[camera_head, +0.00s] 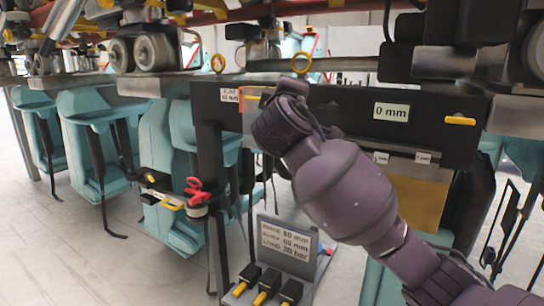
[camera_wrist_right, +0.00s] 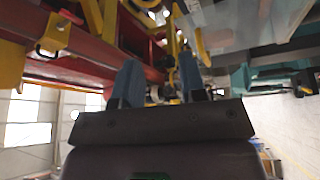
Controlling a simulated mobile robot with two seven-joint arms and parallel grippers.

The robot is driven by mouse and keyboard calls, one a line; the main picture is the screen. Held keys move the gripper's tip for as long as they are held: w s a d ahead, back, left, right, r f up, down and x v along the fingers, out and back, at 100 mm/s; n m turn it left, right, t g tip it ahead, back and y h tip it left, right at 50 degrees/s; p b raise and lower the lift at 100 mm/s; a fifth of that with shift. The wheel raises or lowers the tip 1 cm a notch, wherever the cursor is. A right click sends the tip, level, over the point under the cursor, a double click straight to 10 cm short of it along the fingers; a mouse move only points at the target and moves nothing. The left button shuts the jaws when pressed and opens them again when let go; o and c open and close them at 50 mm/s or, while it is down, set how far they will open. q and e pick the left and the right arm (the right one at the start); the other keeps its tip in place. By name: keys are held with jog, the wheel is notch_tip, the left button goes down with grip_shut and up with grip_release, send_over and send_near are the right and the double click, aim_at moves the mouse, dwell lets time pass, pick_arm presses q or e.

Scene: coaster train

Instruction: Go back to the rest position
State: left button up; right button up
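My right arm (camera_head: 345,190) comes in from the lower right of the head view and reaches up in front of a dark beam (camera_head: 340,110). Its wrist end covers part of the beam's left half, and its fingers cannot be made out there. In the right wrist view my right gripper (camera_wrist_right: 158,85) has its two blue-grey fingers spread apart, with nothing visibly held between them. Red and yellow train structure shows beyond the fingers. My left gripper is in neither view.
A panel marked "0 mm" (camera_head: 392,112) is on the beam. Below are a sign (camera_head: 287,243) and several yellow-tipped black blocks (camera_head: 267,284). Teal seats (camera_head: 95,130) hang at left. Floor (camera_head: 80,250) is open at lower left.

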jog(key=s+d+f+m+g+y, duration=0.1)
jog(key=s+d+f+m+y, duration=0.15)
jog(key=f, duration=0.85)
jog(key=s+d+f+m+y, duration=0.2)
jog(key=d+f+y, duration=0.15)
jog(key=f, duration=0.65)
jog(key=s+d+f+m+g+y, duration=0.15)
jog(key=d+f, duration=0.25)
jog(key=f, duration=0.7)
jog(key=s+d+f+m+g+h, duration=0.1)
jog(key=s+d+f, duration=0.3)
jog(key=s+f, duration=0.5)
jog(key=s+d+f+m+g+h, duration=0.2)
jog(key=s+d+f+m+g, duration=0.1)
jog(key=s+f, duration=0.7)
jog(key=s+d+f+m+g+h, duration=0.1)
jog(key=s+d+f+g, duration=0.1)
jog(key=s+d+f, duration=0.4)
jog(key=s+f, duration=0.4)
jog(key=shift+f+m, duration=0.2)
jog(key=shift+m, duration=0.2)
jog(key=shift+h, duration=0.25)
